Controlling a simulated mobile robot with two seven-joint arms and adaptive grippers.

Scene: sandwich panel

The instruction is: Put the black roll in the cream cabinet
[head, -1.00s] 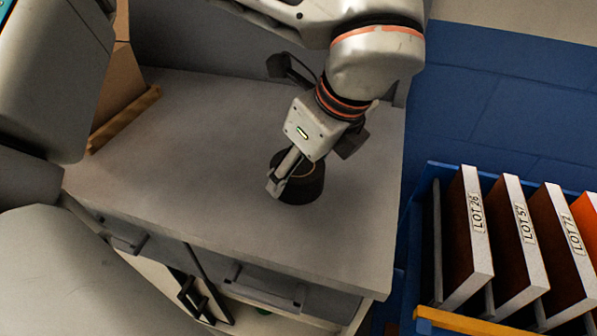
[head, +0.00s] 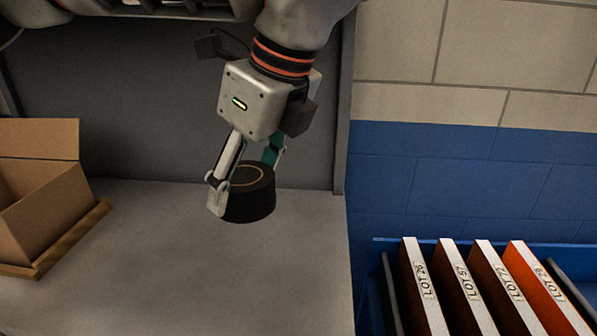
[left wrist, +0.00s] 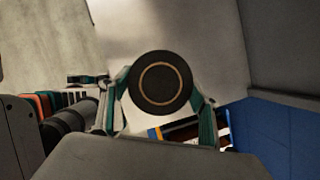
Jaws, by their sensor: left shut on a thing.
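The black roll (head: 249,195) is a short dark cylinder with a tan ring on its top face. My left gripper (head: 243,186) is shut on it, one finger on each side, and appears to hold it above the grey worktop (head: 180,270). In the left wrist view the roll (left wrist: 160,84) sits between the fingers of the left gripper (left wrist: 160,100), its round face towards the camera. The cream cabinet cannot be made out in the views of now. My right gripper is not in view.
An open cardboard box (head: 45,205) stands on a wooden strip (head: 60,245) at the left of the worktop. A blue rack (head: 372,285) with several upright panels labelled LOT stands to the right. The worktop's middle is clear. A grey back panel (head: 150,110) rises behind.

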